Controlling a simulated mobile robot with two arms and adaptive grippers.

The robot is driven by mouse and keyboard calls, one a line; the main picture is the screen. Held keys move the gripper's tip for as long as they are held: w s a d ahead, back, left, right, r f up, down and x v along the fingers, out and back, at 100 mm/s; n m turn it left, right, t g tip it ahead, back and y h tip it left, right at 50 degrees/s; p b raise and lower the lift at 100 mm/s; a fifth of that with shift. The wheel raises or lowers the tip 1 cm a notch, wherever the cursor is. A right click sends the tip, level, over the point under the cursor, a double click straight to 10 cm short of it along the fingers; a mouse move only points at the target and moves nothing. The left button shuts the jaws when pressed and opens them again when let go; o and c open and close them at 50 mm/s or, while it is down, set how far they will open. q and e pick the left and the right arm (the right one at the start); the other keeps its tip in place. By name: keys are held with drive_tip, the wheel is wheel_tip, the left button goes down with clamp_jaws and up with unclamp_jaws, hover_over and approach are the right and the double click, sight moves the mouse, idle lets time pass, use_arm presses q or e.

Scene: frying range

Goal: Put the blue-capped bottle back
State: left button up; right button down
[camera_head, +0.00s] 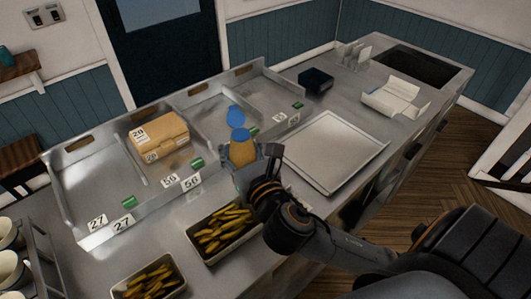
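A bottle with an amber body and a blue cap (240,135) is upright at my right gripper (252,168), in front of the middle compartment of the steel tray rack (80,190). My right gripper's fingers sit around the bottle's lower body and appear shut on it. The gripper hides the bottle's base, so I cannot tell whether it touches a surface. A second blue object (235,113) shows just behind the cap, in the rack; its shape is partly hidden. My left gripper is not in view.
A cardboard box (159,136) marked 20 sits in the rack, left of the bottle. Two containers of fries (222,232) (150,281) stand in front. A flat metal tray (330,150), black box (316,80) and white open carton (394,98) lie to the right.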

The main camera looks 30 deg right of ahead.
drive_tip(key=w+d+f, duration=0.3)
drive_tip(key=f, duration=0.1)
drive_tip(key=w+d+f, duration=0.2)
drive_tip(key=w+f, duration=0.1)
drive_tip(key=f, duration=0.1)
drive_tip(key=w+d+f, duration=0.3)
drive_tip(key=f, duration=0.1)
drive_tip(key=shift+w+d+f, duration=0.25)
drive_tip(key=shift+d+f, duration=0.05)
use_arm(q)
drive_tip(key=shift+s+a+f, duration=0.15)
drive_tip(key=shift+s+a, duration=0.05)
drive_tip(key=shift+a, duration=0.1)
use_arm(e)
drive_tip(key=shift+f+b, duration=0.1)
drive_tip(key=shift+b, duration=0.2)
drive_tip(key=c, duration=0.6)
unclamp_jaws()
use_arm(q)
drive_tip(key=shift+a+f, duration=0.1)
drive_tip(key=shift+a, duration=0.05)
